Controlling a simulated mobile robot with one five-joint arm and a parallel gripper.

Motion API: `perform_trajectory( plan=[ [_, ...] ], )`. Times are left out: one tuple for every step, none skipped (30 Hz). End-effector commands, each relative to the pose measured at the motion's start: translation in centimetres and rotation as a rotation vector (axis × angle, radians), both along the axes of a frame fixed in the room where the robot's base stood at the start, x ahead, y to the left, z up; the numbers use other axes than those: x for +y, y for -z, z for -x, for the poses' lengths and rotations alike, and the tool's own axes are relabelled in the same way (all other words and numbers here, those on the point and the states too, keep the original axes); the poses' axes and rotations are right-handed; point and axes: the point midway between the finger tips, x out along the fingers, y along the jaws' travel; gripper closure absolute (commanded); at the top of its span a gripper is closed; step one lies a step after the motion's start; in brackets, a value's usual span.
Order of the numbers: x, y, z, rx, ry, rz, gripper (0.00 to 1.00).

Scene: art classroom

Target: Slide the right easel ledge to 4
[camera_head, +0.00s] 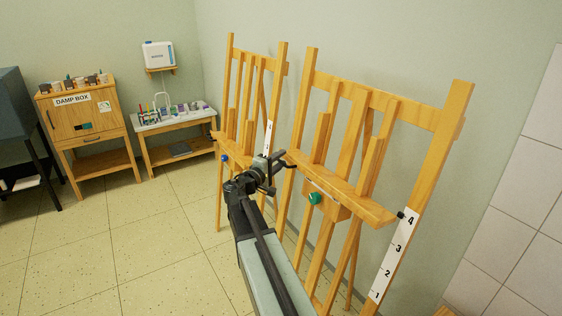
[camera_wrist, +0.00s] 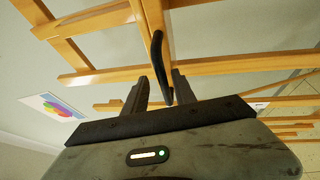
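The right easel (camera_head: 445,130) is wooden and stands against the wall. Its ledge (camera_head: 345,195) slopes down to the right in the head view, with a green knob (camera_head: 315,198) below it. A white scale strip (camera_head: 392,255) marked 1 to 4 runs up its right leg. The black pointer (camera_head: 401,214) at the ledge's right end is beside the 4, at the strip's top. My gripper (camera_head: 268,180) is near the ledge's left end. In the wrist view, my gripper's fingers (camera_wrist: 159,92) are apart, with a black curved handle (camera_wrist: 157,55) showing between and beyond them; contact is unclear.
A second easel (camera_head: 232,90) with a blue knob stands just left, close to my gripper. A damp box cabinet (camera_head: 80,125) and a low table of art supplies (camera_head: 172,122) stand at the back left. The tiled floor (camera_head: 150,240) on the left is clear.

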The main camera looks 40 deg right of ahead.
Motion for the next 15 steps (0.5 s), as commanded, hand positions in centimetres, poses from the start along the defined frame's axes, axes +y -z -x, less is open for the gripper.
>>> perform_trajectory(
  plan=[
    [0.0,0.0,0.0,-0.001,0.0,-0.001,0.67],
    [0.0,0.0,0.0,-0.001,0.001,-0.001,0.67],
    [0.0,0.0,0.0,0.0,0.001,-0.002,0.67],
    [0.0,0.0,0.0,-0.001,0.001,-0.003,0.67],
    [0.0,0.1,0.0,-0.001,0.001,-0.003,0.67],
    [0.0,0.1,0.0,-0.001,0.001,-0.003,0.67],
    [0.0,0.1,0.1,-0.001,0.001,-0.003,0.67],
    [0.1,0.1,0.1,-0.001,0.001,-0.003,0.67],
    [0.3,0.1,0.2,-0.002,0.001,-0.004,0.67],
    [0.6,0.1,0.3,-0.002,0.001,-0.004,0.67],
    [1.0,0.1,0.4,-0.002,0.0,-0.004,0.67],
    [1.6,0.1,0.6,-0.002,-0.001,-0.004,0.67],
    [2.2,0.1,0.9,-0.002,-0.002,-0.004,0.67],
    [2.8,0.1,1.1,-0.001,-0.001,-0.003,0.67],
    [3.6,0.1,1.4,-0.001,-0.002,-0.003,0.67]
  ],
)
